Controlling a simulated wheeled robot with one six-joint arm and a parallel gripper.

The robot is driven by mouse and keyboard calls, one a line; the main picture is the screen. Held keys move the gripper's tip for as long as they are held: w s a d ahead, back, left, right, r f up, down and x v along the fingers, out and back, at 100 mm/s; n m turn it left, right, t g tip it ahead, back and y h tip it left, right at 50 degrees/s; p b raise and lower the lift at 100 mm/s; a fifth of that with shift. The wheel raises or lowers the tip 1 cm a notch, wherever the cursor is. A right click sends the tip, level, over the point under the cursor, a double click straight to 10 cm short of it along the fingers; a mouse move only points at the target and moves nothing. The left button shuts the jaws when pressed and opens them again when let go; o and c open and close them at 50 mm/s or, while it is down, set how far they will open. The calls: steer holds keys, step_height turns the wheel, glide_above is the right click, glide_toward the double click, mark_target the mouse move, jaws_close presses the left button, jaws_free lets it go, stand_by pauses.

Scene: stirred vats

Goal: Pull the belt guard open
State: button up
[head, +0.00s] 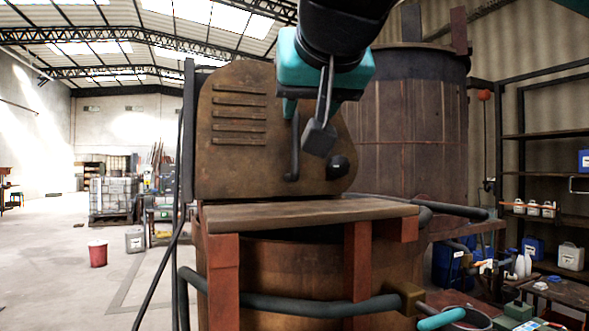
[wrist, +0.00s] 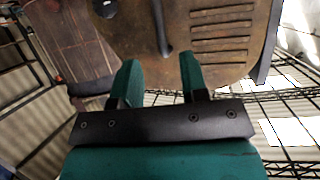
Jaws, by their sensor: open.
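The belt guard (head: 232,150) is a rusty brown plate with rounded corners and a row of louvre slots, standing upright in front of a large vat. It also shows in the wrist view (wrist: 225,60). A dark bar handle (head: 294,150) runs vertically on its face, right of the slots. A dark round knob (head: 338,167) sits near its lower right. My teal gripper (head: 305,112) is in front of the guard's upper right. In the wrist view my gripper (wrist: 160,75) is open and empty, and the handle (wrist: 158,28) lines up with the gap between its fingers. Contact cannot be seen.
A plank ledge (head: 290,214) on red posts juts out below the guard. The large brown vat (head: 420,120) stands behind and right. Dark pipes (head: 290,304) cross the lower front. Shelves with jugs (head: 540,208) stand at right. The floor at left is mostly open, with a red bucket (head: 98,254).

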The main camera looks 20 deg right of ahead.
mark_target(296, 139)
steer(key=x, duration=1.1)
steer(key=shift+d+p, duration=0.1)
steer(key=shift+p, duration=0.25)
steer(key=shift+c, duration=0.4)
jaws_close()
